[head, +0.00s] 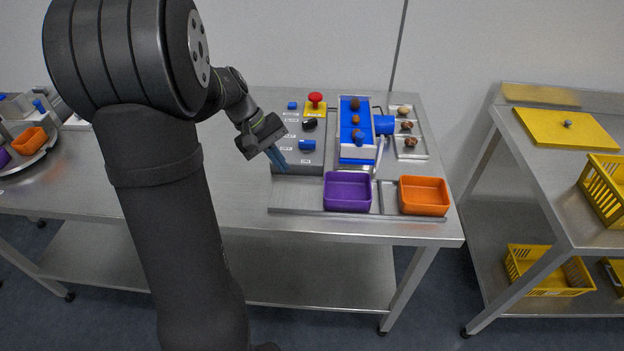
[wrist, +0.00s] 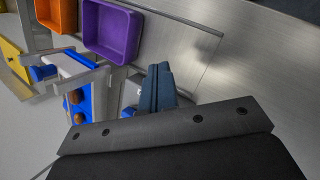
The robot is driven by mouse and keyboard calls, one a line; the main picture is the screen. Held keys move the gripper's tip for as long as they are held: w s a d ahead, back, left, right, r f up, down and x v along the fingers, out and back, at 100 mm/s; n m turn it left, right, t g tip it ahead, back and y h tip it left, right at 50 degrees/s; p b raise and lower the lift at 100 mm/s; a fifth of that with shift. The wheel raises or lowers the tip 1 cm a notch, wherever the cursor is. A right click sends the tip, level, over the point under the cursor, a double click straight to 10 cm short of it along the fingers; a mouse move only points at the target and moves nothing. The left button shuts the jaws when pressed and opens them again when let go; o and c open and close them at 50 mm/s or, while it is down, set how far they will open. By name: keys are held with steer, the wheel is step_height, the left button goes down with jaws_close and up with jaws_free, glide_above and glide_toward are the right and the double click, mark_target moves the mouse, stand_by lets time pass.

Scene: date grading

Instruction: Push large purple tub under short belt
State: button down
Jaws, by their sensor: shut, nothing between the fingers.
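The large purple tub (head: 348,192) stands empty on the metal tray at the table's front, just in front of the near end of the short belt (head: 357,125). The belt is blue between white sides and carries several brown dates. The tub also shows at the top of the wrist view (wrist: 112,30), with the belt (wrist: 80,100) below it. My gripper (head: 281,166) is shut and empty, to the left of the tub and apart from it, near the grey panel's front edge. Its blue fingers (wrist: 158,85) show in the wrist view.
An orange tub (head: 424,196) stands right of the purple tub. The grey panel (head: 300,150) carries a red button (head: 315,99) and blue knobs. A tray (head: 408,140) right of the belt holds several dates. The metal tray (head: 296,198) is bare left of the purple tub.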

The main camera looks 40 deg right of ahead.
steer(key=d+f+n+h, duration=0.1)
steer(key=f+n, duration=0.1)
steer(key=n, duration=0.2)
steer(key=s+d+f+n+g+h, duration=0.1)
steer(key=f+n, duration=0.1)
steer(key=n, duration=0.2)
steer(key=s+d+f+n+h, duration=0.1)
steer(key=f+n, duration=0.2)
steer(key=n, duration=0.1)
steer(key=shift+s+d, duration=0.1)
steer(key=shift+d, duration=0.1)
steer(key=shift+s+d+r, duration=0.15)
steer(key=shift+s+d, duration=0.7)
steer(key=shift+s, duration=0.05)
steer(key=shift+s+d, duration=0.4)
steer(key=shift+d, duration=0.05)
steer(key=shift+d, duration=0.1)
steer(key=shift+s+d, duration=0.8)
steer(key=shift+s, duration=0.1)
